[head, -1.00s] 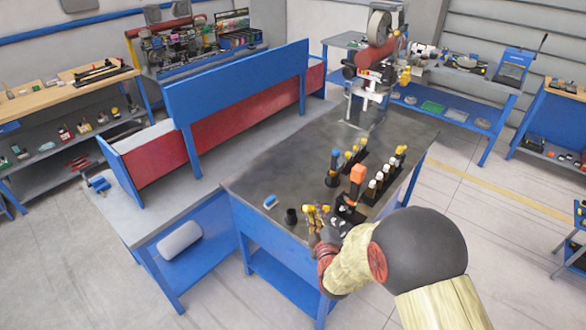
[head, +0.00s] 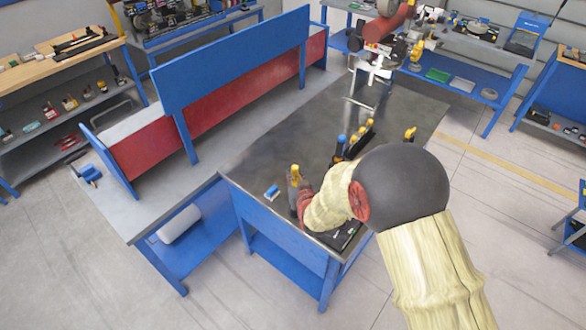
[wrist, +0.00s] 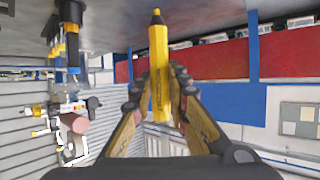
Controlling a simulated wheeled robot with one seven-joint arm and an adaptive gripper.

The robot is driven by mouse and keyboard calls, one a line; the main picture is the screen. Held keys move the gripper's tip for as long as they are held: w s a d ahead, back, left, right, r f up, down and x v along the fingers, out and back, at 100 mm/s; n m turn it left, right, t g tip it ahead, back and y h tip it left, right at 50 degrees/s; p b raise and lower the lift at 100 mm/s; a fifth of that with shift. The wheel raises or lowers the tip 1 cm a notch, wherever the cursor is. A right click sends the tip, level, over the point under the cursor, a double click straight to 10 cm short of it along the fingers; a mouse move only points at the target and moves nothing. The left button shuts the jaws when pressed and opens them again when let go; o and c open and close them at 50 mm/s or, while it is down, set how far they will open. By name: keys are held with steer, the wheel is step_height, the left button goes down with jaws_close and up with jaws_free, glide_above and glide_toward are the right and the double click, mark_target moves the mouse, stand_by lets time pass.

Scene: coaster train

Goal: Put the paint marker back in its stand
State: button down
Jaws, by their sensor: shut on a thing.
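My gripper (wrist: 160,88) is shut on the yellow paint marker (wrist: 158,45), seen in the wrist view. The marker stands lengthwise between the fingertips, its dark end pointing to the top of that picture. In the head view my gripper (head: 296,188) is over the near left part of the grey bench, with a yellow end of the marker (head: 295,170) showing above it. Dark stands with yellow tops (head: 360,136) are farther back on the bench, partly hidden by my arm. I cannot tell which stand belongs to the marker, or whether the marker touches anything below.
A blue-topped dark item (head: 340,148) stands by the row; it also shows in the wrist view (wrist: 72,62). The bench (head: 300,120) is clear toward the back. A blue panel (head: 230,75) rises at left.

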steer(key=shift+s+f, duration=0.15)
steer(key=shift+f, duration=0.15)
steer(key=shift+f+b, duration=1.15)
steer(key=shift+f, duration=1)
steer(key=shift+b, duration=0.35)
steer(key=shift+f, duration=0.35)
steer(key=shift+f+b, duration=0.35)
steer(key=shift+b, duration=0.25)
steer(key=shift+f+b, duration=2.85)
steer(key=shift+b, duration=0.15)
steer(key=c, duration=1.7)
jaws_free()
